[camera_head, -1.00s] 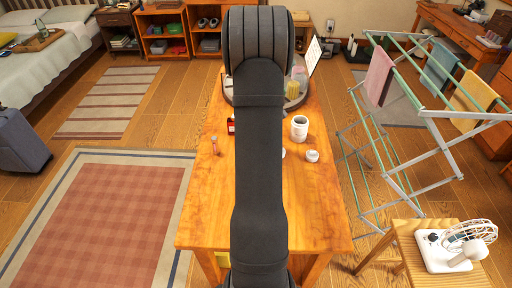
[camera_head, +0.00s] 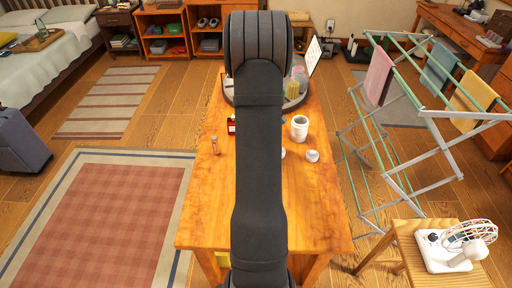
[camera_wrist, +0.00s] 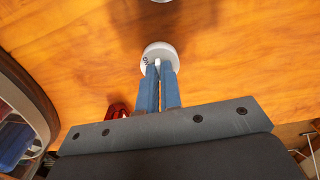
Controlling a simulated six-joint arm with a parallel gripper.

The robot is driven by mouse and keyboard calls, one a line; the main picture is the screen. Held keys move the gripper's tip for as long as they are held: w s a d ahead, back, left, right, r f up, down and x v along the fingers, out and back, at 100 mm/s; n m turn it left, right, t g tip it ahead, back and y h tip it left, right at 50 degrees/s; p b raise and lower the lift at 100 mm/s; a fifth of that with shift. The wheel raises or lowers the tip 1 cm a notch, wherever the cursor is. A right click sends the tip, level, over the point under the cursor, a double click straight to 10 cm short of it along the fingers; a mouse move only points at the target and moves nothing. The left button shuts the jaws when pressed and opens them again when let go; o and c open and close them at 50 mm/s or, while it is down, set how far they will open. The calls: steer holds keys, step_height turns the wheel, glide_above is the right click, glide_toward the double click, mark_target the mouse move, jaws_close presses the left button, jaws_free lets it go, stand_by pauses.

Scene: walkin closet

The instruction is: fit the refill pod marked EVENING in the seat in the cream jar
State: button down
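A white jar (camera_head: 299,129) with a dark open top stands on the wooden table, right of my arm. A small white round pod (camera_head: 312,156) lies nearer. Another small white piece (camera_head: 283,153) is mostly hidden behind my arm. In the wrist view a white round pod (camera_wrist: 153,49) lies at the tips of my gripper (camera_wrist: 160,70). The two blue fingers are close together on a narrow white raised part of this pod. My gripper is hidden in the head view.
A round tray (camera_head: 296,104) with several items stands at the table's far end. A small orange-brown bottle (camera_head: 216,146) and a red item (camera_head: 231,127) stand left of my arm. The near table is clear. A drying rack (camera_head: 420,105) stands at the right.

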steer(key=shift+r, duration=0.3)
steer(key=shift+r, duration=2.2)
steer(key=shift+w, duration=0.1)
stand_by(0.4)
steer(key=w+d+r, duration=0.5)
steer(key=d, duration=0.2)
glide_toward(299, 129)
steer(key=w+r, duration=0.3)
steer(key=shift+w+d+f, duration=0.1)
steer(key=shift+d+f, duration=0.05)
steer(key=shift+f, duration=1.15)
steer(key=shift+w+d+f, duration=0.1)
steer(key=shift+d+f, duration=0.05)
steer(key=shift+f, duration=1.15)
steer(key=shift+f, duration=1.35)
